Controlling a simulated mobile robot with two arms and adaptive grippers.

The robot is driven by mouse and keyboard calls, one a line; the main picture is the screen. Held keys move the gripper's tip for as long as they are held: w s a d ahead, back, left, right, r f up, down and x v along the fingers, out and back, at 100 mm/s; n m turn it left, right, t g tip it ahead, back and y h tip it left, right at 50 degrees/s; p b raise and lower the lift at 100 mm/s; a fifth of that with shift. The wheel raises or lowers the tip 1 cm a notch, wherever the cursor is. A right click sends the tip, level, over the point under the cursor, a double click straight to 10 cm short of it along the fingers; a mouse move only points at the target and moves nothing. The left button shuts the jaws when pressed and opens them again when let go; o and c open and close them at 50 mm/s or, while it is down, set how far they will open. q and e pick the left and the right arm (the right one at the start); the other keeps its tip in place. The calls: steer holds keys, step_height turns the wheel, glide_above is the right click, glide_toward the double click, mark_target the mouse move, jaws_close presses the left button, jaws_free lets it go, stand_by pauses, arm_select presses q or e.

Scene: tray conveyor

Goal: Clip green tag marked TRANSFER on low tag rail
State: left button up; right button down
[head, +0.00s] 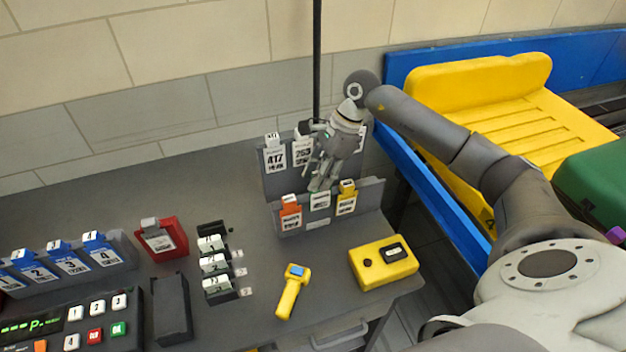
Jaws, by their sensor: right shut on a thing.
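The low tag rail (372,200) is the front, lower grey rail at the back right of the table. An orange tag (290,213) and a yellow tag (346,198) hang on it. Between them is a pale tag with a greenish edge (320,200), apparently the green tag; its print is too small to read. My right gripper (319,187) comes down from above and is shut on this tag at the rail. The fingers hide the tag's top, so I cannot tell whether it is seated on the rail. My left gripper is not in view.
A higher rail with white tags (274,156) stands just behind my right gripper, near a dark pole (317,60). A yellow box (383,262) and a yellow handheld scanner (291,290) lie in front. Blue tags (70,262) and a red holder (162,240) are left.

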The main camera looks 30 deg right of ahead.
mark_target(318, 191)
steer(key=shift+f+b, duration=0.5)
steer(key=shift+f, duration=0.6)
step_height(318, 191, down, 3)
steer(key=b, duration=0.3)
steer(key=shift+f, duration=0.15)
steer(key=c, duration=1.1)
jaws_free()
steer(key=v, duration=1.2)
